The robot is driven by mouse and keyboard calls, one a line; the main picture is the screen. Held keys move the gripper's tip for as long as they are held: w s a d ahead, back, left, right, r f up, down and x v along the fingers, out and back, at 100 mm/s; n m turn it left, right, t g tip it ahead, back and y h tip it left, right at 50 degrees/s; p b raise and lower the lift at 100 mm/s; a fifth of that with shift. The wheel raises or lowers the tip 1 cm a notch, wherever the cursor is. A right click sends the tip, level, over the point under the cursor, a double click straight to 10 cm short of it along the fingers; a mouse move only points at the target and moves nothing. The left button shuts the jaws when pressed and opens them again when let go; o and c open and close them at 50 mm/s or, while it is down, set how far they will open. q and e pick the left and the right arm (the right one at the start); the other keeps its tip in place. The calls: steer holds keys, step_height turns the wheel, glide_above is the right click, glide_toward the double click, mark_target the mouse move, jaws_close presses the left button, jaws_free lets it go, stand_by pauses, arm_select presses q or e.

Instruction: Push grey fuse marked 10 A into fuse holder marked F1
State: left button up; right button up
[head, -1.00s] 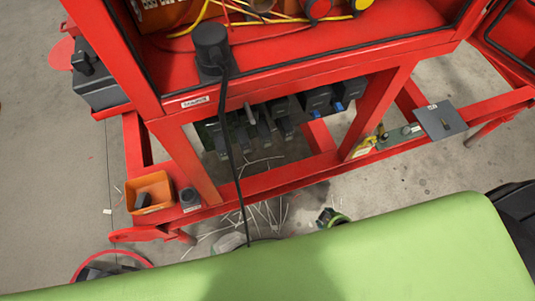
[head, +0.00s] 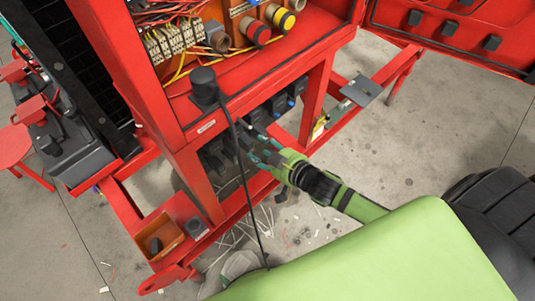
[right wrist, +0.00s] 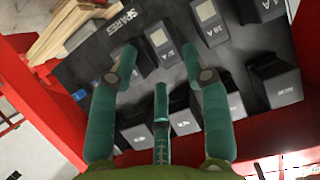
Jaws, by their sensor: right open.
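My right gripper (head: 262,150) reaches under the red cabinet floor to a row of dark blocks. In the right wrist view its green fingers (right wrist: 160,68) are spread apart with nothing held between them. Dark grey blocks with pale plates stand on a dark board marked SPARES (right wrist: 122,22). One block (right wrist: 159,40) shows beyond the fingertips, between the two outer fingers. Another block (right wrist: 207,16) stands to its right. The markings are too small or tilted to pick out 10 A surely. No F1 mark can be read in the head view. My left gripper is out of view.
A black plug (head: 204,88) with a hanging cable stands on the cabinet edge, left of my right arm. Wooden strips (right wrist: 75,30) lie beside the spares board. An orange bin (head: 163,238) sits on the lower red frame.

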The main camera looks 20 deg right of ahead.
mark_target(253, 146)
steer(key=x, duration=0.4)
steer(key=shift+r, duration=0.1)
steer(key=shift+w+a+f, duration=0.25)
steer(key=shift+w, duration=0.15)
jaws_close()
steer(key=shift+s+d+p, duration=0.3)
steer(key=shift+s+p, duration=0.2)
steer(key=shift+s, duration=0.3)
steer(key=shift+s+d+p, duration=0.3)
steer(key=shift+s+p, duration=0.2)
steer(key=shift+s, duration=0.3)
stand_by(0.5)
steer(key=s, duration=0.1)
steer(key=s+d+p, duration=0.1)
steer(key=s, duration=0.1)
stand_by(0.6)
